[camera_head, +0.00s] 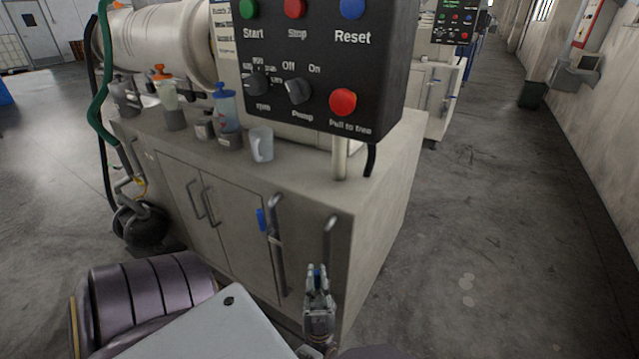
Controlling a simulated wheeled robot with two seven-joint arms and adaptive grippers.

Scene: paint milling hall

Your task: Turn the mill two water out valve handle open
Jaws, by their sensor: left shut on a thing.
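Two grey pipes come out of the front of the near mill cabinet (380,215). The left pipe (279,262) carries a blue valve handle (262,220) that stands roughly upright along it. The right pipe (327,236) runs down behind my left gripper (317,272). The gripper points up at the lower end of that pipe, with its fingers shut on a small blue valve handle (318,271). The fingers hide most of this handle, so I cannot tell its exact angle. My right gripper is not in view.
A black control box (318,62) with buttons and knobs overhangs the cabinet. A mug (261,144) and several bottles stand on the cabinet top. A round dark vessel (140,224) with hoses sits at the left. The floor at the right (490,240) is clear.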

